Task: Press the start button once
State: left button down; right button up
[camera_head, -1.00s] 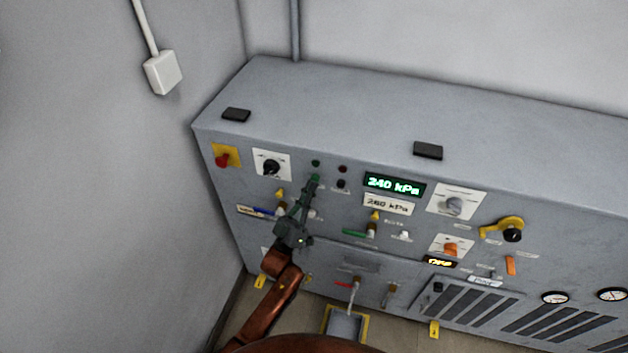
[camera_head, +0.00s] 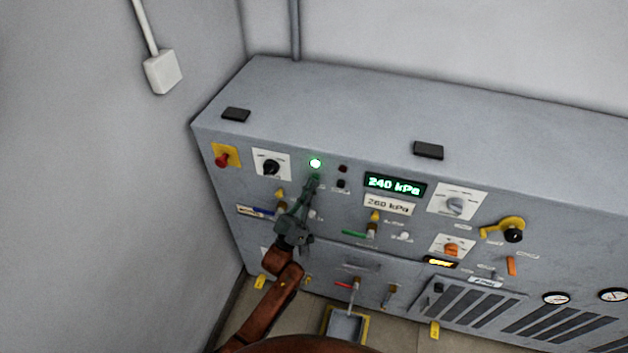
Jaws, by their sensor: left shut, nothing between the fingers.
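The grey pump cabinet (camera_head: 330,84) stands against the wall with its control panel facing me. A green lamp (camera_head: 315,163) on the panel glows brightly. The green start button (camera_head: 315,178) is just below it, partly hidden by my gripper. My left gripper (camera_head: 313,184) is shut and empty, its fingertips at the button; I cannot tell whether they touch it. A dark button (camera_head: 341,184) sits to the right, under an unlit red lamp (camera_head: 343,169). The display (camera_head: 394,185) reads 240 kPa. My right gripper is not in view.
A red knob on a yellow plate (camera_head: 222,160) and a black rotary switch (camera_head: 271,167) lie left of my gripper. Valve levers, such as the green one (camera_head: 354,233), are close below right.

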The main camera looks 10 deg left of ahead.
pick_arm(q)
jog(key=shift+s+p, duration=0.5)
jog(key=shift+s, duration=0.45)
jog(key=shift+s, duration=0.1)
jog(key=s+p, duration=0.2)
jog(key=s, duration=0.2)
jog(key=shift+s+a, duration=0.1)
jog(key=shift+s, duration=0.3)
dwell(0.5)
